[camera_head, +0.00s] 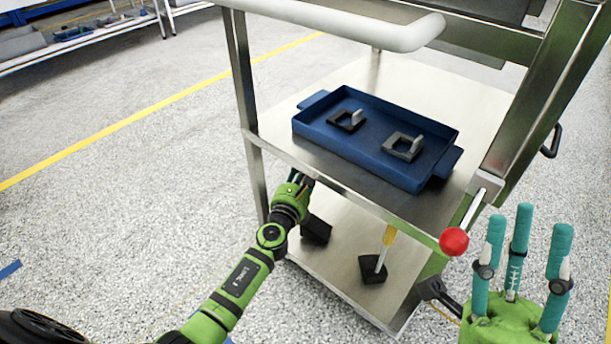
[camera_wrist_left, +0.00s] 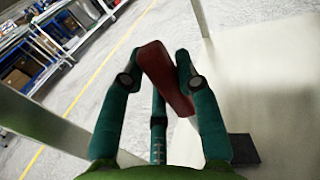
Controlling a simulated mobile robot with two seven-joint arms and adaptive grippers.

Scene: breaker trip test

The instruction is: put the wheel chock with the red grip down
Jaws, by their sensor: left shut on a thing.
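My left gripper (camera_head: 300,180) is at the front left edge of the cart, just under the upper shelf's edge. In the left wrist view its fingers (camera_wrist_left: 160,70) are shut on a dark red grip (camera_wrist_left: 163,75), which stands tilted between them. In the head view the red grip is hidden. A black block (camera_head: 316,229) shows just below that gripper, over the lower shelf; it looks like the body of the red-grip chock, but I cannot tell whether it touches the shelf. My right gripper (camera_head: 527,225) is open and empty, fingers up, right of the cart.
A black chock with a yellow grip (camera_head: 373,268) stands on the lower shelf (camera_head: 345,290). A blue tray (camera_head: 365,154) on the upper shelf holds two dark square pieces with grey posts. A red ball knob (camera_head: 454,241) sticks out at the cart's right.

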